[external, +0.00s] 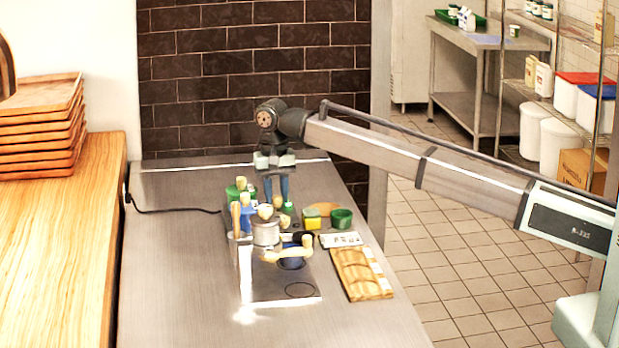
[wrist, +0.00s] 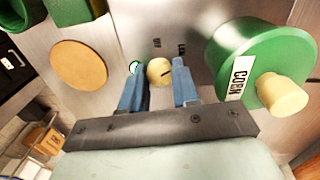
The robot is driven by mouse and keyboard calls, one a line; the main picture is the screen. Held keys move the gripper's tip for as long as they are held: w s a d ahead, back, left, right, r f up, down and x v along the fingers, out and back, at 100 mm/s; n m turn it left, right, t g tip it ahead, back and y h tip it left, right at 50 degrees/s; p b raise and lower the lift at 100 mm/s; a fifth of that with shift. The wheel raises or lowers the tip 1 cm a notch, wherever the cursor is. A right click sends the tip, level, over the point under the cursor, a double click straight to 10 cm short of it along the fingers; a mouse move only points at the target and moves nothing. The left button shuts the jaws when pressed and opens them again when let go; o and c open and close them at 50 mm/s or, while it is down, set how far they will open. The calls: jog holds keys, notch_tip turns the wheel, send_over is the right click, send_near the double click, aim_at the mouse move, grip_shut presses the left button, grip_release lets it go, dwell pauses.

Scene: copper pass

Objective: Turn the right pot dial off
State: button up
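A cream round dial (wrist: 160,71) with a dark mark shows between my fingertips in the wrist view. Two small dark printed labels sit on the metal panel just beyond it. My gripper (wrist: 158,68) is open, with one blue finger on each side of the dial and small gaps visible. I cannot tell whether the tips reach down around it. A green pot lid labelled CORN (wrist: 262,60), with a cream knob, is right beside the right finger. In the external view my gripper (external: 276,188) points down at the far end of the cooker; the dial is not clear there.
A round wooden board (wrist: 79,64) and green containers lie left in the wrist view. In the external view, a silver pot (external: 266,233) and blue pot (external: 291,262) stand nearer, with a wooden tray (external: 360,274) to the right. The counter's near end is clear.

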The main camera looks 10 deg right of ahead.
grip_shut()
jog(key=n, duration=0.5)
jog(key=shift+n, duration=0.4)
jog(key=n, duration=0.5)
jog(key=shift+n, duration=0.4)
jog(key=o, duration=0.6)
grip_release()
